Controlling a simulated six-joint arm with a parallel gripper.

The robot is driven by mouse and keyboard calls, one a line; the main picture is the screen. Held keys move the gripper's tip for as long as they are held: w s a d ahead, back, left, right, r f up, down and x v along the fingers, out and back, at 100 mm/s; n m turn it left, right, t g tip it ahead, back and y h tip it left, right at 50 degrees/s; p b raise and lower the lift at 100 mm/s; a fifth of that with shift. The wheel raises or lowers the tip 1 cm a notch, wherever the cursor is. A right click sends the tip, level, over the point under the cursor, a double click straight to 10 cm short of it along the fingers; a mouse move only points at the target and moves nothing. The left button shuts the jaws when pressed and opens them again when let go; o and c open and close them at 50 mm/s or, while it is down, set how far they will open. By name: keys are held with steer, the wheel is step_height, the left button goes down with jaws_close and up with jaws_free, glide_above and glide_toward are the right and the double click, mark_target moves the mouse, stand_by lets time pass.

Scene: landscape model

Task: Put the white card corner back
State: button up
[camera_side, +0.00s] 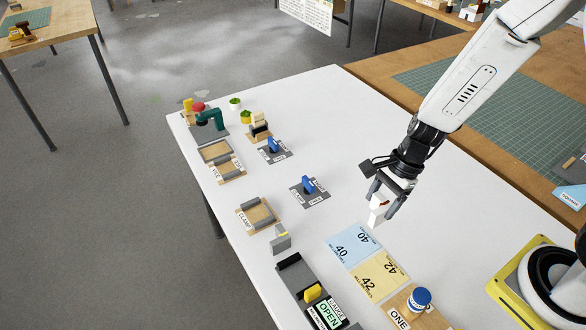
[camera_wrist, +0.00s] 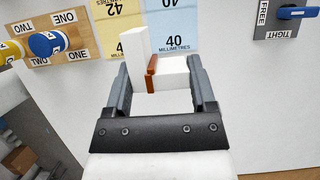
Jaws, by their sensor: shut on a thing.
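My gripper (camera_side: 383,204) is shut on a white L-shaped piece (camera_side: 376,215), which I take to be the white card corner. In the wrist view the piece (camera_wrist: 134,55) sits between the two fingers (camera_wrist: 160,66), with one arm pointing away and a brown-orange strip (camera_wrist: 152,74) at its inner joint. In the side view it hangs below the fingers over the white table, to the right of the blue 40 millimetres card (camera_side: 352,244). I cannot tell whether its lower end touches the table.
A yellow 42 millimetres card (camera_side: 380,276) lies next to the blue one. A blue-capped jar (camera_side: 419,299) stands on a wooden board near the front. A dark gauge rail (camera_side: 290,267), a clamp tray (camera_side: 241,225) and blue-handled switches (camera_side: 308,184) stand leftward. The table's back right is clear.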

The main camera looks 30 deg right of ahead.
steer(key=w+f, duration=0.2)
steer(key=w, duration=0.1)
steer(key=w+a+f, duration=0.1)
steer(key=w+f, duration=0.2)
steer(key=w, duration=0.1)
steer(key=w+f, duration=0.2)
steer(key=w, duration=0.1)
steer(key=shift+w+a+f, duration=0.25)
steer(key=shift+w+a, duration=0.05)
steer(key=shift+a, duration=0.05)
steer(key=shift+w+f, duration=0.5)
steer(key=shift+f, duration=0.05)
steer(key=shift+f, duration=0.1)
steer(key=shift+w+a+f, duration=0.1)
steer(key=shift+w+f, duration=0.1)
steer(key=shift+f, duration=1.55)
steer(key=o, duration=1.3)
steer(key=shift+f, duration=0.1)
steer(key=shift+c, duration=0.2)
